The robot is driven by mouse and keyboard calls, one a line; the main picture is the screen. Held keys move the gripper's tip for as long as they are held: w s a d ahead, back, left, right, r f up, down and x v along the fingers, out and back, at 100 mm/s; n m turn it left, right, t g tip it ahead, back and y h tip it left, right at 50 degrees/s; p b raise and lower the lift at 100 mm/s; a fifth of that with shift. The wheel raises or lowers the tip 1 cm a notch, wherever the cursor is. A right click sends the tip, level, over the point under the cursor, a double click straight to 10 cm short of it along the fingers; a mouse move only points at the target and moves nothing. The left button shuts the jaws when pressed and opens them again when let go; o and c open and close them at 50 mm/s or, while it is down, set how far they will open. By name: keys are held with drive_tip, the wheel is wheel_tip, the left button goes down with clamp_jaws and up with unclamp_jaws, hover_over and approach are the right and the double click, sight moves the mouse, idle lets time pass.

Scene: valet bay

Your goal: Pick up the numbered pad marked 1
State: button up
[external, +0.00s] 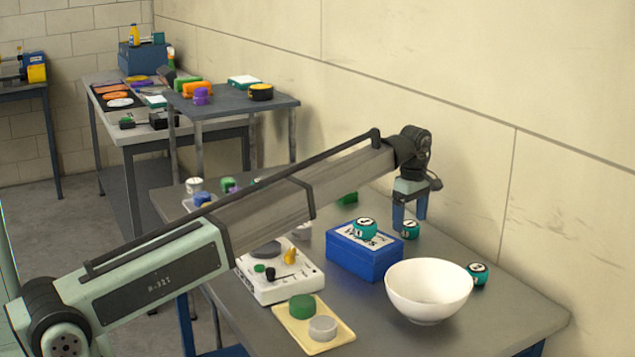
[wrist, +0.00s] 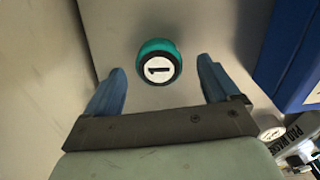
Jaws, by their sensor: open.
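The pad marked 1 (wrist: 159,68) is a round teal piece with a white top and a dark 1. In the wrist view it lies ahead of and between the blue fingers of my gripper (wrist: 161,66), with a gap on both sides. In the external view the teal pad (external: 410,231) sits on the table behind the blue box, right at the fingertips of my gripper (external: 410,222). My gripper points down, open and empty. The fingers hide part of the pad in the external view.
A similar teal pad (external: 366,228) lies on the blue box (external: 350,262), and another (external: 477,273) stands beside the white bowl (external: 428,291); I cannot read their numbers surely. The wall is close behind my gripper. A white device (external: 280,285) and yellow tray (external: 314,338) stand left.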

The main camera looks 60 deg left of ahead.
drive_tip(key=shift+f, duration=1.35)
drive_tip(key=c, duration=1.1)
drive_tip(key=shift+r, duration=0.1)
drive_tip(key=shift+c, duration=0.2)
